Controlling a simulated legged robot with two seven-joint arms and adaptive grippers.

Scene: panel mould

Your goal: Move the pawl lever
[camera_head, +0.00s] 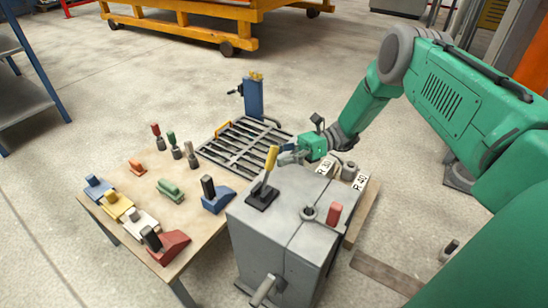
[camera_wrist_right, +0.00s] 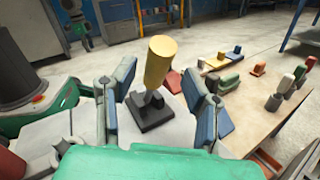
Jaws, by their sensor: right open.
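A lever with a yellow grip (camera_head: 271,160) and a square black base (camera_head: 262,197) stands on top of a grey metal box (camera_head: 280,225); I take it to be the pawl lever. It leans slightly. My right gripper (camera_head: 287,155) is beside the grip at its upper right in the head view. In the right wrist view, the yellow grip (camera_wrist_right: 160,61) stands between the two spread fingers of my right gripper (camera_wrist_right: 160,88). Gaps show on both sides, and I cannot tell of any contact. My left gripper is not in view.
The box top also bears a red block (camera_head: 334,214) and a round knob (camera_head: 309,212). A wooden table (camera_head: 150,185) on the left carries several coloured blocks and levers. A grating (camera_head: 240,148) and a blue post (camera_head: 253,98) lie behind. Open floor surrounds these.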

